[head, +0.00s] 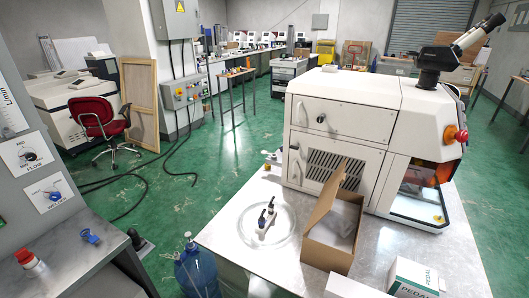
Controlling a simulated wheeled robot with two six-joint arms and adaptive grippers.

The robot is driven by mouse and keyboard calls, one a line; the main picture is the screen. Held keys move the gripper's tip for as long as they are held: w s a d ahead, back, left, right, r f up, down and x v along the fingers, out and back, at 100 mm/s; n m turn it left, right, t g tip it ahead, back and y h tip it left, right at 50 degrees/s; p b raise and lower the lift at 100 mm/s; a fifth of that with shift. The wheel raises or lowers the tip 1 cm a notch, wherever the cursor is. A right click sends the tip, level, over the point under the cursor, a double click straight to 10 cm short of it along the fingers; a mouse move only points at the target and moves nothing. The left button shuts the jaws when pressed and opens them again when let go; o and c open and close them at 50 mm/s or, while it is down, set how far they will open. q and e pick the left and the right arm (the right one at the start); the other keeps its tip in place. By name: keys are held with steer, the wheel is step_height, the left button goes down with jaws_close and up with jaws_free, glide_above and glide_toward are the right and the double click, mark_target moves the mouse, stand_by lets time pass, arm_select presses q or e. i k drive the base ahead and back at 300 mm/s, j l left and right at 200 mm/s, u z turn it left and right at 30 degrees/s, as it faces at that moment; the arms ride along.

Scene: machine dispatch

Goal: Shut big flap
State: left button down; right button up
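A brown cardboard box (327,255) stands on the grey-topped table (385,262). I cannot tell which of these is the big flap. Neither of my grippers shows.
White pedal boxes (414,278) sit at the front edge. A blue water bottle (196,272) is beside the table. Green floor (175,205) is open to the left, with cables across it.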

mark_target(325, 203)
steer(key=i+j, duration=0.1)
steer(key=j, duration=0.85)
steer(key=i+j+z, duration=0.1)
steer(key=j, duration=0.35)
